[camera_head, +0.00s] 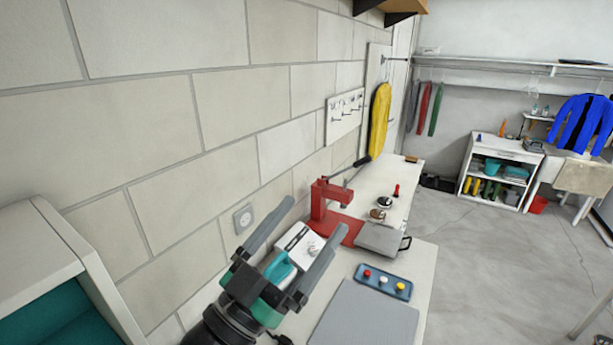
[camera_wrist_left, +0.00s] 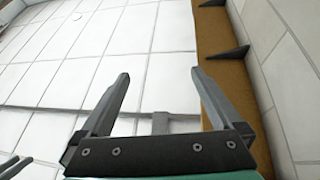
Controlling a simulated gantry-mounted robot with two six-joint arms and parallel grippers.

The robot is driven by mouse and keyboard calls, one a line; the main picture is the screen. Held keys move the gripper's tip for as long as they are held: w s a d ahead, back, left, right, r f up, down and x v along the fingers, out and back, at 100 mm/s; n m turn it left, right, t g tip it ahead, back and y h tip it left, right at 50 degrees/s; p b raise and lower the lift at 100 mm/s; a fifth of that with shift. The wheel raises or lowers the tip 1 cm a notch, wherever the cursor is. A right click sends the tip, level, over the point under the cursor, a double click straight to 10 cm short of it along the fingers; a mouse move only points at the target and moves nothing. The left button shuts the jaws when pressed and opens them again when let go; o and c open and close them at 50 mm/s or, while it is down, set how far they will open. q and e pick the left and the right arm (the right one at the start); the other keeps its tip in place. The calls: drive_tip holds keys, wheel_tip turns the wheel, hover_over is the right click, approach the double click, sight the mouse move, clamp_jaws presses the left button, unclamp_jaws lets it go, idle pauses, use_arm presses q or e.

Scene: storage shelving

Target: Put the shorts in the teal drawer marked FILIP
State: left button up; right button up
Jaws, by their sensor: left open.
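My left gripper (camera_head: 309,228) is open and empty, raised in front of the block wall above the near end of the workbench. In the left wrist view its two fingers (camera_wrist_left: 160,75) are spread apart with nothing between them; they point up past a shelf toward white ceiling panels. A white cabinet (camera_head: 70,250) with a teal inside (camera_head: 50,305) is cut off at the lower left; I cannot tell if this is a drawer, and no FILIP marking shows. I cannot pick out the shorts in either view. My right gripper is not in view.
The workbench (camera_head: 427,257) holds a red press (camera_head: 327,212), a grey case (camera_head: 380,239) and a blue button tray (camera_head: 383,281). A wooden shelf (camera_wrist_left: 230,85) on brackets is near the gripper in the wrist view. Open floor (camera_head: 490,270) lies to the right.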

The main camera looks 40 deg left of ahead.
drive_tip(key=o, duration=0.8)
use_arm(q)
drive_tip(key=s+d+r+t+h, duration=0.1)
drive_tip(key=s+d+r+t, duration=0.1)
drive_tip(key=r, duration=0.6)
drive_tip(key=s+d+r+t+h, duration=0.1)
drive_tip(key=s+d+r+t, duration=0.1)
drive_tip(key=r, duration=0.6)
drive_tip(key=shift+s+d+r, duration=0.3)
drive_tip(key=shift+s+d, duration=0.6)
drive_tip(key=shift+s, duration=0.1)
